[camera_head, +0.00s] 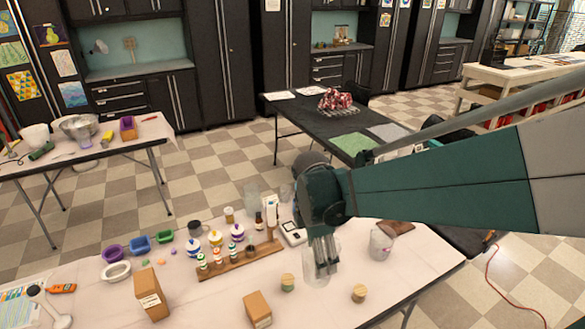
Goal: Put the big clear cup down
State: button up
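My gripper (325,268) points down over the front table, its fingers close together at a big clear cup (314,279). The fingers overlap the cup's wall and appear shut on it. The cup is upright, see-through and faint against the pale tabletop. I cannot tell whether its base touches the table or hangs just above it. My wrist and arm come in from the right and hide part of the table behind.
The white table (210,305) holds another clear cup (380,246) to the right, two small round jars (288,283) (359,293), a wooden rack (240,262) with bottles, and brown boxes (151,294) (257,309). Bare tabletop lies between the gripper and the right cup.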

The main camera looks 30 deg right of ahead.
jog(key=w+d+r, duration=0.1)
jog(key=w+d, duration=0.4)
jog(key=d, duration=0.4)
jog(key=w+d, duration=0.5)
jog(key=d, duration=0.5)
jog(key=w+d+r, duration=0.1)
jog(key=w+d, duration=0.4)
jog(key=d, duration=0.4)
jog(key=d+f+b, duration=0.1)
jog(key=d+f, duration=0.2)
jog(key=d, duration=2.3)
jog(key=shift+m, duration=0.3)
jog(key=f, duration=0.5)
jog(key=shift+w+a, duration=0.1)
jog(key=shift+a, duration=0.15)
notch_tip(320, 180, down, 6)
jog(key=b, duration=0.1)
jog(key=shift+f, duration=0.1)
